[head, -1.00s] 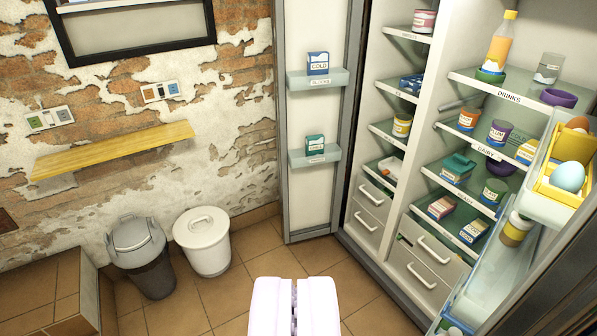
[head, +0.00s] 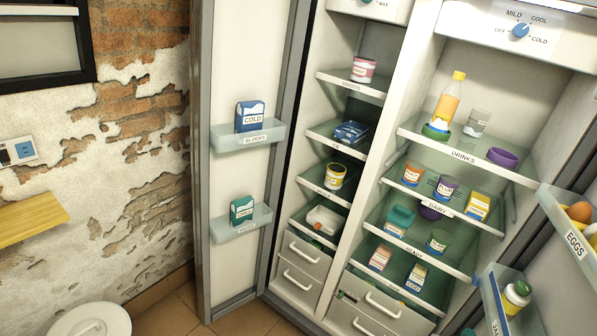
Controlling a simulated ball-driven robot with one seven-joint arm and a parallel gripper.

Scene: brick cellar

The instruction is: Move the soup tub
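I cannot read which container is the soup tub. Candidates in the open fridge are a yellow-and-white tub (head: 335,176) and a pink-and-white tub (head: 363,69) in the left column. An orange tub (head: 413,174), a purple-labelled tub (head: 445,188) and a green-labelled tub (head: 438,241) stand in the right column. All stand upright on glass shelves, apart from one another. My gripper is out of view.
The left door (head: 252,135) stands open with a blue COLD box (head: 250,117) and a teal box (head: 241,210) in its racks. The right door's EGGS rack (head: 571,243) juts in at right. A bottle (head: 450,100) stands on the DRINKS shelf (head: 410,129). A white bin (head: 92,322) stands lower left.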

